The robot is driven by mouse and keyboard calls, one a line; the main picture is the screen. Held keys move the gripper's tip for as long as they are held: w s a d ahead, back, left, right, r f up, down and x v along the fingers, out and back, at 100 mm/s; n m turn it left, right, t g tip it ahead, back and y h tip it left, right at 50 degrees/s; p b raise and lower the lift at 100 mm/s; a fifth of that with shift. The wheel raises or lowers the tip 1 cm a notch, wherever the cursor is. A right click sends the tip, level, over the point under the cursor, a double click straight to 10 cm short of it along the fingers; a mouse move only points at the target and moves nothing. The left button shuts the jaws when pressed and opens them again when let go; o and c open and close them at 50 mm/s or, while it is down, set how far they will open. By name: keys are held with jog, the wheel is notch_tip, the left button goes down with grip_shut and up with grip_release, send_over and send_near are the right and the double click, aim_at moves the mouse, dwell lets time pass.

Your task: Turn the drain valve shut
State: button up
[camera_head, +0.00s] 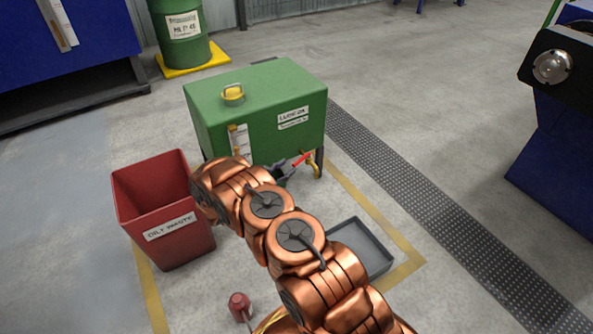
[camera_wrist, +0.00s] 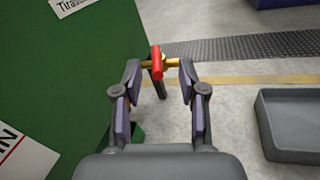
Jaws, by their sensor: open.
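The drain valve has a red lever handle (camera_head: 301,160) at the lower right of the green tank (camera_head: 240,115). Its brass body (camera_head: 316,168) sticks out near the tank's leg. In the wrist view the red handle (camera_wrist: 156,62) lies between and just beyond my open fingertips, with the brass body (camera_wrist: 172,62) running across behind it. My gripper (camera_wrist: 159,75) is open with nothing held. In the head view my gripper (camera_head: 285,170) is partly hidden by my arm, close to the handle. I cannot tell whether a finger touches the valve.
A grey tray (camera_head: 375,240) lies on the floor at the right of my arm. A red oily waste bin (camera_head: 150,185) stands left. A small red object (camera_head: 239,303) lies in front.

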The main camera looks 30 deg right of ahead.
aim_at(296, 162)
jog(key=shift+n+t, duration=0.4)
jog(key=shift+n, duration=0.1)
jog(key=d+f+b, duration=0.1)
jog(key=w+d+f+b, duration=0.1)
jog(key=d, duration=0.1)
jog(key=w+d+f+b, duration=0.1)
jog(key=d, duration=0.1)
jog(key=shift+w+d+f, duration=0.15)
jog(key=shift+w+f, duration=0.05)
jog(key=shift+f, duration=0.15)
jog(key=shift+x, duration=0.8)
jog(key=shift+r, duration=0.1)
grip_shut()
